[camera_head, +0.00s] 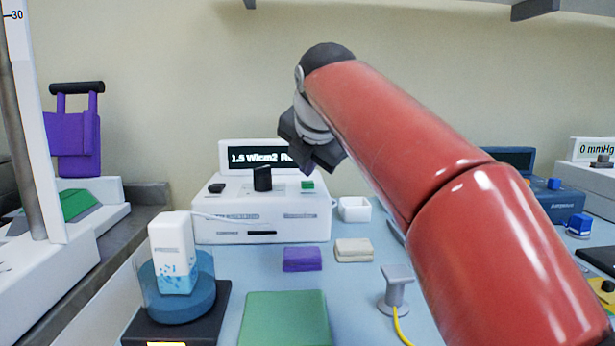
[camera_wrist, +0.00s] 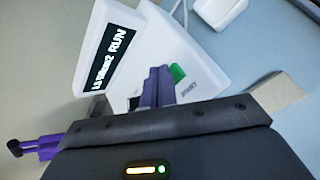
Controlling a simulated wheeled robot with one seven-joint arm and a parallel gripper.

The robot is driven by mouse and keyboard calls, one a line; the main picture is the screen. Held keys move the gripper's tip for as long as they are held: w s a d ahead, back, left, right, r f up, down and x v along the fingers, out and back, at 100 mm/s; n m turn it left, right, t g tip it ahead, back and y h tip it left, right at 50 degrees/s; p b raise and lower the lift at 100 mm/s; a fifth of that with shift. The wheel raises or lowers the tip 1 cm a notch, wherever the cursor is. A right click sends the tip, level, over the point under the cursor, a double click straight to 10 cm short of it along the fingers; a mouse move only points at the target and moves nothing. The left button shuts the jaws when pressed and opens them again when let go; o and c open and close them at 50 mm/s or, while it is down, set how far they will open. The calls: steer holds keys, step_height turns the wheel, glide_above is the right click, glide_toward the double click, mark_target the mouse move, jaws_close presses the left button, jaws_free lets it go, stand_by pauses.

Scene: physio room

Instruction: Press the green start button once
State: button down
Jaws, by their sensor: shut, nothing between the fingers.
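The green start button (camera_head: 307,185) sits at the right on top of a white therapy unit (camera_head: 215,234). In the wrist view the green button (camera_wrist: 177,74) shows just right of my fingertips, with a printed label beside it. My gripper (camera_head: 322,164) is shut and empty, pointing down over the unit's right side, slightly above the button in the head view. The fingertips (camera_wrist: 158,84) hide part of the unit's top; I cannot tell whether they touch it. The unit's display (camera_wrist: 113,49) reads "RUN" at its end; my gripper covers that end in the head view.
A black knob (camera_head: 262,178) stands up left of the button. Purple (camera_head: 302,259) and beige (camera_head: 353,250) blocks lie in front. A water beaker (camera_head: 207,285) stands front left.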

mark_target(308, 184)
steer(key=shift+r, duration=0.25)
step_height(308, 184, up, 3)
steer(key=p, duration=0.3)
steer(key=shift+r, duration=1)
steer(key=shift+s, duration=0.1)
